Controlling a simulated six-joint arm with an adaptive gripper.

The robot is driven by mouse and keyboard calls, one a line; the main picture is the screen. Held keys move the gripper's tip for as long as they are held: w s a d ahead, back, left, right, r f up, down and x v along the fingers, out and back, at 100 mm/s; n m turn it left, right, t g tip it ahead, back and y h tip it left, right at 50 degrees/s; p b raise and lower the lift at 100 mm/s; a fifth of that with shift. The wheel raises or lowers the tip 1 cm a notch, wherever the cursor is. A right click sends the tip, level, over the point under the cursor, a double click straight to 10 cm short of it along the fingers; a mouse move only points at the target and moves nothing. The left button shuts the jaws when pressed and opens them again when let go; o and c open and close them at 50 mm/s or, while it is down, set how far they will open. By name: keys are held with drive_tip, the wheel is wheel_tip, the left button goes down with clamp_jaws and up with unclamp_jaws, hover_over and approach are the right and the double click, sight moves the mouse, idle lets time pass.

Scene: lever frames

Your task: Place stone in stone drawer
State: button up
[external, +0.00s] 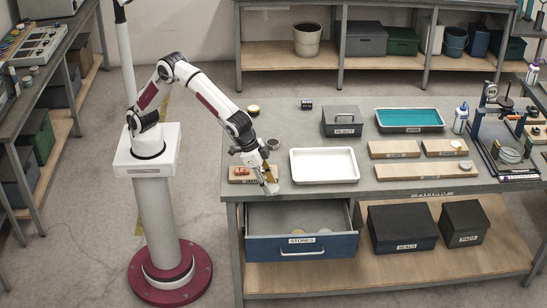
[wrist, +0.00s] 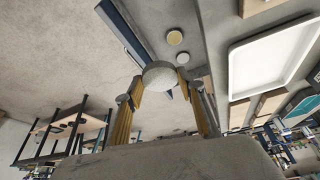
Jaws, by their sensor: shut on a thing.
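My gripper (external: 269,184) is at the table's front edge, above the left part of the open drawer. In the wrist view my gripper's yellow fingers (wrist: 160,88) are shut on a round grey stone (wrist: 160,73). In the external view the held stone is too small to make out clearly. The blue stone drawer (external: 260,249), labelled STONES, is pulled out below the tabletop. Pale round pieces (external: 297,231) lie inside it, partly hidden by its front. In the wrist view two round pieces, one tan (wrist: 175,37) and one pale (wrist: 183,58), show beyond the stone.
A white tray (external: 324,178) stands just right of my gripper, and a small wooden board (external: 238,180) with a reddish piece is to its left. A grey lidded box (external: 343,130) stands behind. Dark boxes (external: 402,230) sit on the lower shelf right of the drawer.

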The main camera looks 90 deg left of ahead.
wheel_tip(320, 180, down, 18)
drive_tip(key=shift+f, duration=0.25)
drive_tip(key=shift+f, duration=3.1)
drive_tip(key=shift+f, duration=1.9)
drive_tip(key=shift+f, duration=0.15)
drive_tip(key=o, duration=1.1)
drive_tip(key=shift+r, duration=0.2)
